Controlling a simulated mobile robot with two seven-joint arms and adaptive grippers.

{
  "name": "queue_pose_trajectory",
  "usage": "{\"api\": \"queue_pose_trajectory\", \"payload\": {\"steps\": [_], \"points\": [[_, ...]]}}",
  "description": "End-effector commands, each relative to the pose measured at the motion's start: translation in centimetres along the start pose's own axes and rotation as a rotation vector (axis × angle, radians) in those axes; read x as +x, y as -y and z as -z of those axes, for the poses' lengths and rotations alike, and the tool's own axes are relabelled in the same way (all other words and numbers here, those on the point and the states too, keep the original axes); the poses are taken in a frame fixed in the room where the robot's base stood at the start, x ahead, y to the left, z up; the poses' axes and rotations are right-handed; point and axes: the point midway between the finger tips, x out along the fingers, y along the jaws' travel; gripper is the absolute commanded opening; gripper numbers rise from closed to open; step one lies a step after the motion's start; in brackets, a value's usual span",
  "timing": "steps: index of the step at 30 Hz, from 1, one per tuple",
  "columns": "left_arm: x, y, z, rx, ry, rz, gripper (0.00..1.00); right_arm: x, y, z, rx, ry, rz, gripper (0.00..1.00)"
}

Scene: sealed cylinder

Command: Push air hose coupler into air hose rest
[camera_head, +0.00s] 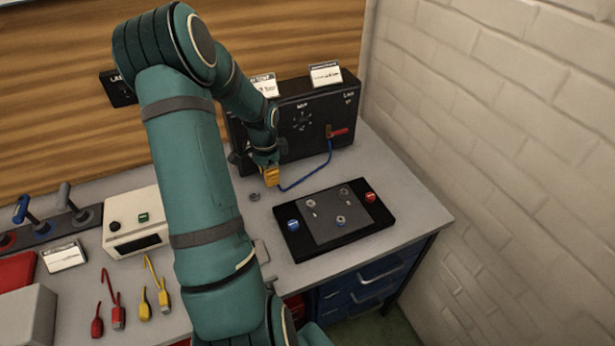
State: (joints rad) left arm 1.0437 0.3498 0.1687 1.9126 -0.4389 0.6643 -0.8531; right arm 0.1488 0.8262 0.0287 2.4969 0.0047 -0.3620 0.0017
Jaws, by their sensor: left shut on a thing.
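My left gripper (268,167) reaches down in front of the black box, above the grey worktop. It is shut on a small yellow-orange piece (271,177), which appears to be the air hose coupler. A blue hose (309,180) runs from beside this piece to a red-handled fitting on the box. The fingertips are too small to show the grip in detail. A small grey round part (254,197) sits on the worktop just below and left of the gripper; I cannot tell whether it is the air hose rest. My right gripper is not in view.
The black box (296,152) stands against the wooden wall. A black panel (377,216) with red and blue knobs lies in front. A white device (133,215), yellow and red cables and levers stand left. A brick wall (500,130) bounds the right.

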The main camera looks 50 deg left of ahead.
Motion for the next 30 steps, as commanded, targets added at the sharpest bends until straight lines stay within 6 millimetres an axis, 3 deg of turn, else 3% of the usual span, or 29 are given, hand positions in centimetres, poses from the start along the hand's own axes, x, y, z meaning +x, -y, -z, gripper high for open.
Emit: {"api": "queue_pose_trajectory", "payload": {"steps": [3,8,23,30], "points": [[0.1,1.9,-2.7,-0.004,0.003,0.006,0.00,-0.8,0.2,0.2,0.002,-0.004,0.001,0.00],[0.3,2.9,-4.4,0.002,0.005,0.011,0.00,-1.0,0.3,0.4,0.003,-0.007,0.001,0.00],[0.5,3.0,-4.7,0.003,0.006,0.012,0.00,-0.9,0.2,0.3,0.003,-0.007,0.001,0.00],[1.7,3.0,-4.7,0.003,0.006,0.011,0.00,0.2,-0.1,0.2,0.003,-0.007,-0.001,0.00]]}}
